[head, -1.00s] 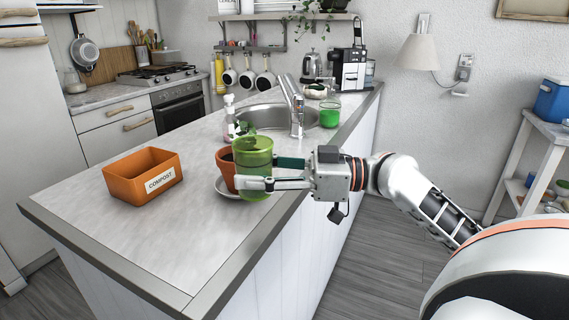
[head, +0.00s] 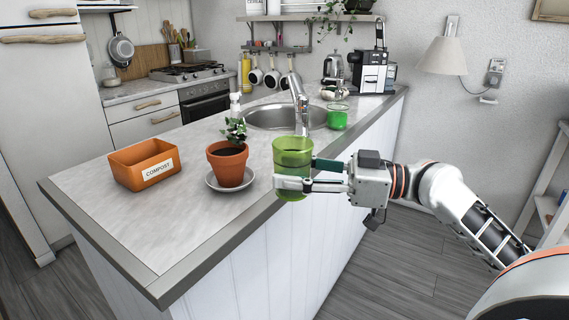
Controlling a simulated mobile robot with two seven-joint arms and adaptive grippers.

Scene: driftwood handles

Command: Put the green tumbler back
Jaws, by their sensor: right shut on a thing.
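The green tumbler (head: 293,152) is a clear green cup, upright in the head view. My right gripper (head: 292,182) is shut on its lower part and holds it at the right edge of the counter, to the right of the potted plant. I cannot tell whether its base touches anything. A second green cup (head: 337,117) stands farther back on the counter, to the right of the sink. My left gripper is not in view.
A plant in a terracotta pot (head: 227,166) stands on a saucer (head: 211,184) left of the tumbler. An orange compost bin (head: 134,174) is farther left. The sink (head: 262,116) and tap (head: 300,110) are behind. The counter's front part (head: 135,232) is clear.

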